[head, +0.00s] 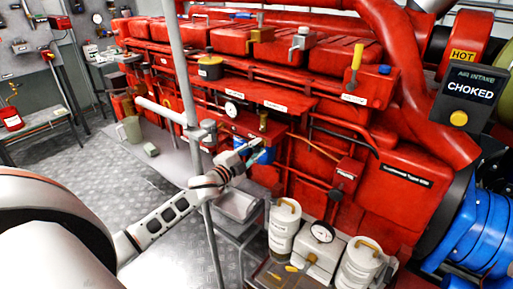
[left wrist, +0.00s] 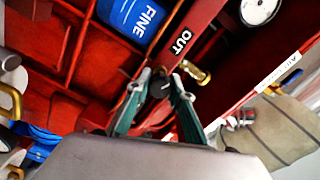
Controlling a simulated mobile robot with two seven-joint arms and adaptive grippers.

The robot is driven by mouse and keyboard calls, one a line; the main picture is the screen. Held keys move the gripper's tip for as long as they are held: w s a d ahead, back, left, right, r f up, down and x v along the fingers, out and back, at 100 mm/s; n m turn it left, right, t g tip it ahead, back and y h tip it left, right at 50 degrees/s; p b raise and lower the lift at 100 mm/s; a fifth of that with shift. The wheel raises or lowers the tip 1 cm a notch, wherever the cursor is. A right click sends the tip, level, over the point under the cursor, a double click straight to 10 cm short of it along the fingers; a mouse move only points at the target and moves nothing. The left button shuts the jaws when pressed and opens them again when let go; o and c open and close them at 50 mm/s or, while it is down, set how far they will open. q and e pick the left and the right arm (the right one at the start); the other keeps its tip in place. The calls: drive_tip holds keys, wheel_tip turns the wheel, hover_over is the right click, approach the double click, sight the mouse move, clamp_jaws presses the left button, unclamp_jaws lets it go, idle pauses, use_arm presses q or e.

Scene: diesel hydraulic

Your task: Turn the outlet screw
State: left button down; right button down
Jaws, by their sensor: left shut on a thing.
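In the head view, my left gripper (head: 256,145) reaches in from the left to the red engine's side, by a blue filter. The screw is too small and hidden there to make out. My right gripper is not in view.
The blue FINE filter (left wrist: 140,14) is close to the fingers. A brass fitting (left wrist: 196,72) sits just right of the screw. A grey vertical post (head: 184,90) stands beside my left arm.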

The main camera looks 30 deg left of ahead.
use_arm(q)
drive_tip(key=n, duration=0.5)
drive_tip(key=shift+n, duration=0.3)
drive_tip(key=n, duration=0.5)
drive_tip(key=shift+a, duration=0.1)
idle(0.3)
drive_tip(key=c, duration=1.8)
unclamp_jaws()
drive_tip(key=shift+o, duration=0.2)
drive_tip(key=shift+s, duration=0.1)
drive_tip(key=s, duration=1.2)
drive_tip(key=shift+a, duration=0.45)
drive_tip(key=shift+w, duration=0.1)
